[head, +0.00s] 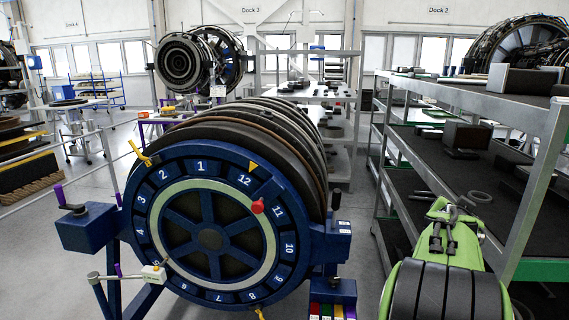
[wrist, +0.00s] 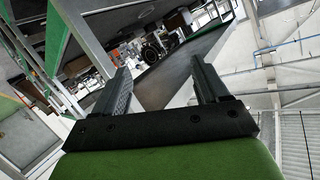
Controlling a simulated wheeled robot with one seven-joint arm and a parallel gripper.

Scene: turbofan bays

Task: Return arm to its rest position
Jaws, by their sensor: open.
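My gripper (wrist: 160,65) shows in the wrist view with its two dark fingers spread apart. Nothing is between the fingers. The wrist view is tilted, with shelving and the hall beyond the fingertips. In the head view my green arm (head: 440,262) is at the lower right, in front of the grey shelf rack.
A blue turbofan fixture with a numbered dial ring (head: 201,167) stands left of my arm. A grey shelf rack (head: 535,165) with boxes and parts is close on the right. An engine (head: 182,62) hangs behind. Open floor (head: 90,220) lies at the left.

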